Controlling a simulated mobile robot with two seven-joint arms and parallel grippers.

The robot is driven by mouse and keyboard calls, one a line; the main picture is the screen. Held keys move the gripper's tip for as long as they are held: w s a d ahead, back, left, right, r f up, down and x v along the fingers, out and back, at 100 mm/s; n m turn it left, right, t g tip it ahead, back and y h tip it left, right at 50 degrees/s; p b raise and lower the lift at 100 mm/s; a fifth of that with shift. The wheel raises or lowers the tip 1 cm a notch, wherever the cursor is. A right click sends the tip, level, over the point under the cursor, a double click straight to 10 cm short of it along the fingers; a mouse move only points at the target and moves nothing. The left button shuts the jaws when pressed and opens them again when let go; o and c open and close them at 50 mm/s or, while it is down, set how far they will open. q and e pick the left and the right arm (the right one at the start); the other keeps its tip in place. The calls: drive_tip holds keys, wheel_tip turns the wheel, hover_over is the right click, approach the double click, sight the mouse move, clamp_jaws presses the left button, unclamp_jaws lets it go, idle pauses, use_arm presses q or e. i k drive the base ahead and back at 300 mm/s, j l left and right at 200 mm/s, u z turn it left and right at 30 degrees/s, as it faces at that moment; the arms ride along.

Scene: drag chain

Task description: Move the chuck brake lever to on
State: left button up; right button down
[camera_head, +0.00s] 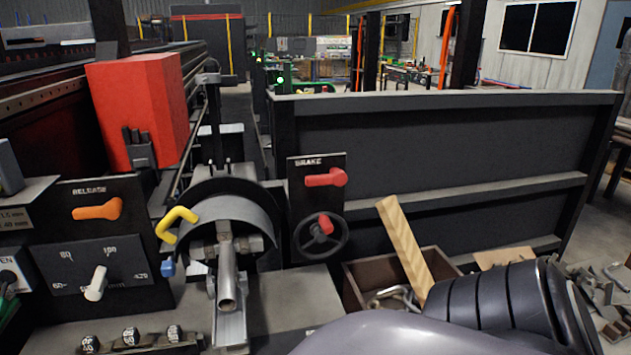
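The brake lever (326,178) is a red handle on a dark upright panel (303,205) marked BRAKE, right of the chuck. It points to the right and lies about level, with its rounded knob at the right end. No on or off marking is readable. The chuck (222,222) is a dark rounded housing with a metal pipe (227,285) sticking out toward me. An arm of mine crosses the bottom right, but no gripper fingers show. Neither gripper is in view, and no gripper is seen at the lever.
A handwheel (321,236) with a red knob sits just below the lever. An orange release lever (97,209) and a white selector (96,284) are on the left. A yellow handle (174,223) is beside the chuck. A box (352,296) holds a wooden plank (404,245).

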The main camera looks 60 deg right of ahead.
sight(337, 176)
drive_tip(key=z, duration=2)
drive_tip(key=j+z, duration=0.15)
drive_tip(key=z, duration=0.25)
drive_tip(key=k+j+z, duration=0.1)
drive_tip(key=z, duration=0.3)
